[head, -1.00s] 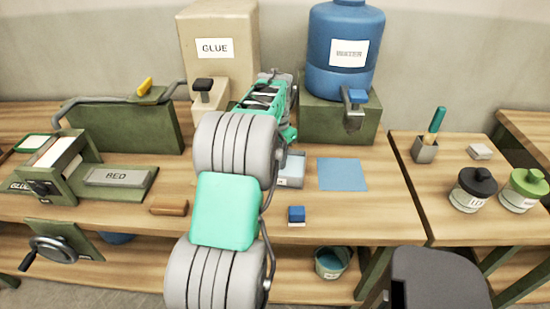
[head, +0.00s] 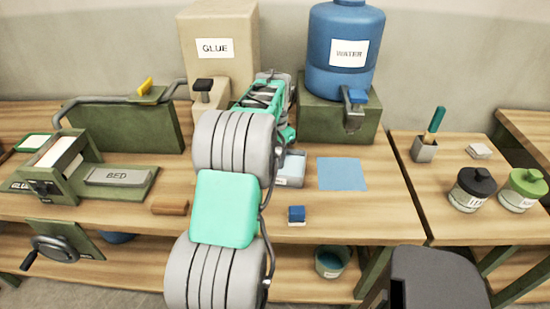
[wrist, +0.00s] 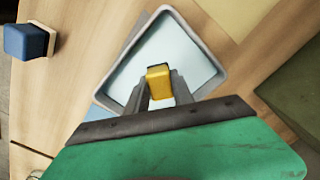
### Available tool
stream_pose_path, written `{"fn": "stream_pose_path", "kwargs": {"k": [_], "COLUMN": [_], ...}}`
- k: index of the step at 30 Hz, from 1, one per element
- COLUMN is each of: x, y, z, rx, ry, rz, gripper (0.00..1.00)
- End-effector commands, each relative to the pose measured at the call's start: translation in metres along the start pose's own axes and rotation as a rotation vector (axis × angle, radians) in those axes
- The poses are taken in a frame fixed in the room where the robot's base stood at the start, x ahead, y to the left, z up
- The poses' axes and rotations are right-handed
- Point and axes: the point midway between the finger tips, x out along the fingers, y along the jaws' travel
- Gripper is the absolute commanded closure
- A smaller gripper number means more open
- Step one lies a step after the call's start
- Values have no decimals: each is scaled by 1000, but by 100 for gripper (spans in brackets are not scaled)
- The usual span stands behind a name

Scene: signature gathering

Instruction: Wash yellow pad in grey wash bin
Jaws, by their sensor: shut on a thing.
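In the wrist view my gripper (wrist: 160,92) is shut on the yellow pad (wrist: 159,80), a small yellow block with a dark edge. The pad is over the grey wash bin (wrist: 212,57), a square tray with pale blue contents. I cannot tell whether the pad touches the liquid. In the head view the wash bin (head: 291,171) shows only partly, to the right of my arm. My arm hides the gripper and the pad there.
A blue pad (head: 296,215) sits at the table's front edge, right of my arm. A blue mat (head: 342,174) lies right of the bin. The blue water jug (head: 344,50) on its green stand and the glue box (head: 219,45) stand behind. A wooden block (head: 169,208) lies left.

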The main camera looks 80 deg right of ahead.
Motion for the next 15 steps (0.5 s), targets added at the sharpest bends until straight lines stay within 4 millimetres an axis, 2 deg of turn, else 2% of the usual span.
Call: {"fn": "stream_pose_path", "kwargs": {"k": [11,15], "x": [0,-8], "y": [6,6], "z": [-6,-6], "rx": [1,0], "ry": [1,1], "rz": [0,-1], "gripper": [100,100]}}
